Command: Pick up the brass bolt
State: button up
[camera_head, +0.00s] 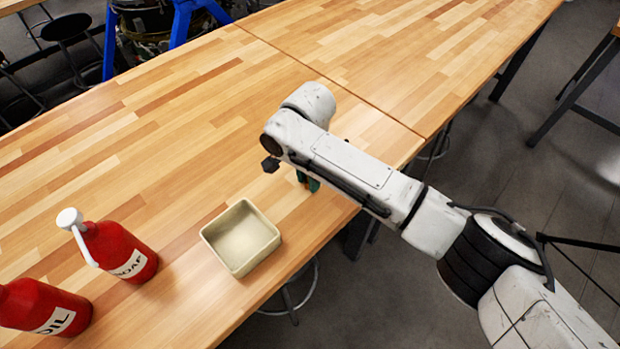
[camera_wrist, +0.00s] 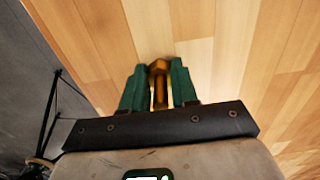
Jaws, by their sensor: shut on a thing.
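The brass bolt (camera_wrist: 159,84) shows in the wrist view between the two green fingers of my gripper (camera_wrist: 158,80). The fingers are shut on it, with its wider head near the fingertips. In the head view, my gripper (camera_head: 308,182) is mostly hidden behind my arm, low over the table near its front edge. The bolt cannot be seen in the head view. I cannot tell whether the bolt still touches the table.
An empty cream square tray (camera_head: 240,268) stands left of my gripper near the table edge. A red soap bottle (camera_head: 122,252) and a red oil bottle (camera_head: 42,307) stand further left. The wooden table (camera_head: 180,130) is clear behind them.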

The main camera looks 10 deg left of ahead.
grip_shut()
jog(key=shift+r, duration=0.1)
dwell(0.3)
jog(key=shift+r, duration=0.2)
jog(key=r, duration=0.3)
jog(key=shift+s, duration=0.25)
jog(key=s+d+r+p, duration=0.3)
jog(key=s+d+r, duration=0.2)
jog(key=s+r, duration=0.4)
jog(key=shift+s+d+r, duration=0.2)
jog(key=shift+s+d, duration=0.1)
jog(key=shift+s, duration=1.35)
